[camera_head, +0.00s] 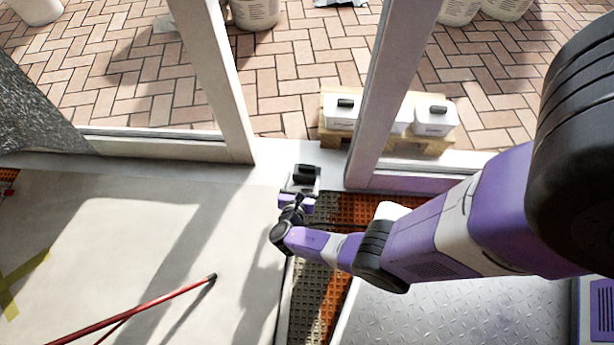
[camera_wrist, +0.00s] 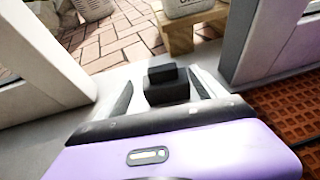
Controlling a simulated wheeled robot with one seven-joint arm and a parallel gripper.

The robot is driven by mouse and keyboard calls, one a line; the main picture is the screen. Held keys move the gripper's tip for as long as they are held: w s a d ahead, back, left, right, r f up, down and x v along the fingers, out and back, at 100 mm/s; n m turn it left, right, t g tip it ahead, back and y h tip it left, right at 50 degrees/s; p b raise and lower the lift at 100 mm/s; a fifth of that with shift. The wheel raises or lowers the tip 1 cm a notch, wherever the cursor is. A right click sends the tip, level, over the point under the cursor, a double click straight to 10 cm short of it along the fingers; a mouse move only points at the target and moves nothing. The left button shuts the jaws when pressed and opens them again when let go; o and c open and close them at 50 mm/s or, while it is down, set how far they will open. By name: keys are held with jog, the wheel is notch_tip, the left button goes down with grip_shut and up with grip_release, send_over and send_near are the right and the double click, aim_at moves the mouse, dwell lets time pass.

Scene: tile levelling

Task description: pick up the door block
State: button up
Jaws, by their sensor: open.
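The door block (camera_wrist: 167,82) is a dark, stepped block on the pale threshold between two white frame posts. In the head view the dark block (camera_head: 305,173) shows just beyond my gripper (camera_head: 301,187), at the doorway. In the wrist view my gripper (camera_wrist: 162,98) is open, with one finger on the left of the block and one on the right. The block appears between or just ahead of the fingertips; I cannot tell its exact depth. The lower part of the block is hidden behind the gripper body.
White posts (camera_head: 216,75) stand left and right of the doorway. Outside, a wooden pallet (camera_head: 385,137) holds white containers (camera_head: 434,117) on brick paving. Inside lie orange matting (camera_head: 362,208) and a red pole (camera_head: 140,308). The grey floor at left is mostly clear.

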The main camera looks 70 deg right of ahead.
aim_at(306, 169)
jog(key=b+x, duration=0.1)
jog(key=x, duration=0.2)
jog(key=b+x, duration=0.2)
jog(key=x, duration=0.1)
jog(key=shift+s+f, duration=0.15)
jog(key=shift+f, duration=0.2)
jog(key=shift+d, duration=0.15)
jog(key=shift+c, duration=0.4)
grip_shut()
